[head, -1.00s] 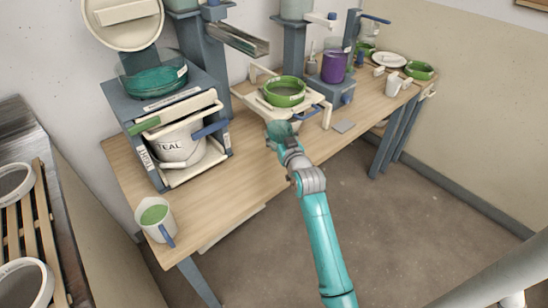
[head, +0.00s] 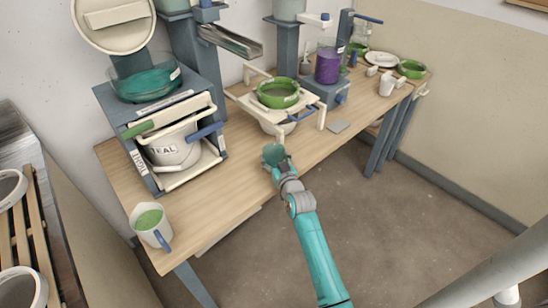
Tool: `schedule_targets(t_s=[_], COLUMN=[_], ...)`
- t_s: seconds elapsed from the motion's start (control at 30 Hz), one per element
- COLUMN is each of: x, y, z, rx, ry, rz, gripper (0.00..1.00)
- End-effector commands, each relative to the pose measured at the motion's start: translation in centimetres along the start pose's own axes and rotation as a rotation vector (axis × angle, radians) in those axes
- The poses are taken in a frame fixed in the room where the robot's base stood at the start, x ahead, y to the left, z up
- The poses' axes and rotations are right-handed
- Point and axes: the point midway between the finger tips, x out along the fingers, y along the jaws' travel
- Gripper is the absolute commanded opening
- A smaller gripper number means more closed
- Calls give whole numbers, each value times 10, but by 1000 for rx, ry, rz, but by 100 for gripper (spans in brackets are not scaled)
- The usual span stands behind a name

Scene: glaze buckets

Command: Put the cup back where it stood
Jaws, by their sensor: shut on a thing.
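My gripper (head: 273,156) is at the front edge of the wooden bench, by the front leg of a cream stand. It is shut, seen from behind; what it holds is hidden by the gripper itself. A white cup (head: 140,232) with a blue handle and green contents stands upright on the bench's near left corner, well apart from my gripper. A smaller white cup (head: 386,88) stands farther back at the right. I cannot tell which cup the task names.
The cream stand (head: 321,116) bears a green sieve (head: 277,100), with a pale bowl (head: 268,128) beneath. A blue-grey press holds a white bucket (head: 176,153) at the left. A purple vessel (head: 327,68) stands behind. Bare bench (head: 235,185) lies left of my gripper.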

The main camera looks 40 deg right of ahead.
Motion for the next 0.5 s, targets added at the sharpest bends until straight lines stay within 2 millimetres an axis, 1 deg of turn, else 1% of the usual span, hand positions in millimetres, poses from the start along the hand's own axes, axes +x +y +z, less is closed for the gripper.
schedule_targets(t_s=[0.23, 0.27, 0.3, 0.33, 0.37, 0.5], x=[0, 0, 0, 0, 0, 0], y=[0, 0, 0, 0, 0, 0], z=[2, 2, 2, 2, 2, 2], rx=[0, 0, 0, 0, 0, 0], ry=[0, 0, 1, 1, 0, 0], rz=[0, 0, 0, 0, 0, 0], gripper=[4, 73, 83, 91, 96, 96])
